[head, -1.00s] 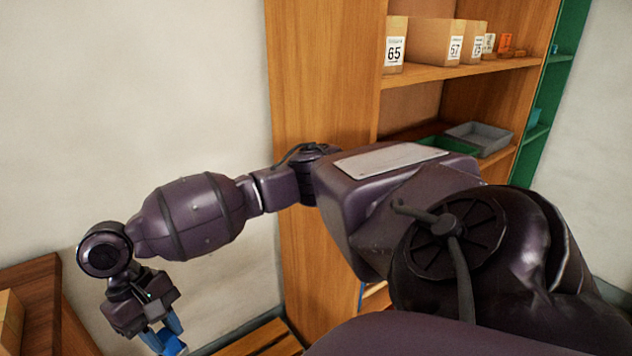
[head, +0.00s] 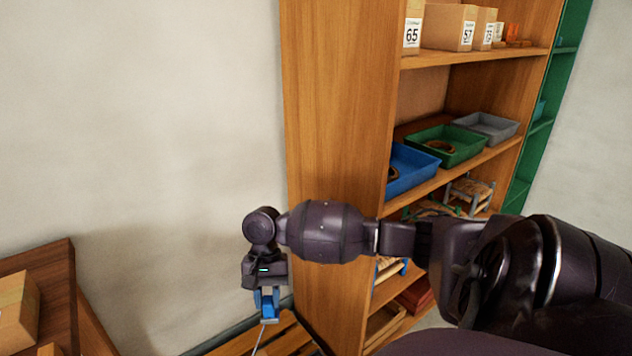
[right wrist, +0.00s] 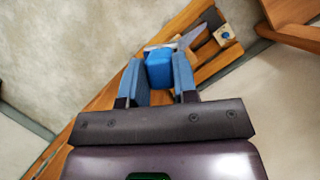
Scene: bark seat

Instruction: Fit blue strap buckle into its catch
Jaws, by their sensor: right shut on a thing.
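My right gripper (head: 266,307) hangs pointing down in front of the wall in the head view. It is shut on the blue strap buckle (head: 269,309), and a thin pale strap runs down from it. In the right wrist view the buckle (right wrist: 159,68) sits between the two blue-padded fingers of the gripper (right wrist: 159,80). A slatted wooden surface (right wrist: 197,42) lies below it. A small pale square piece with a blue centre (right wrist: 225,35) sits on those slats; I cannot tell if it is the catch. My left gripper is not in view.
A wooden shelf unit (head: 335,150) stands right of the gripper, with boxes, a blue tray (head: 412,170), a green tray (head: 470,150) and small stools. A brown table (head: 62,300) with cardboard boxes (head: 15,310) stands at the left. Open wall lies between.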

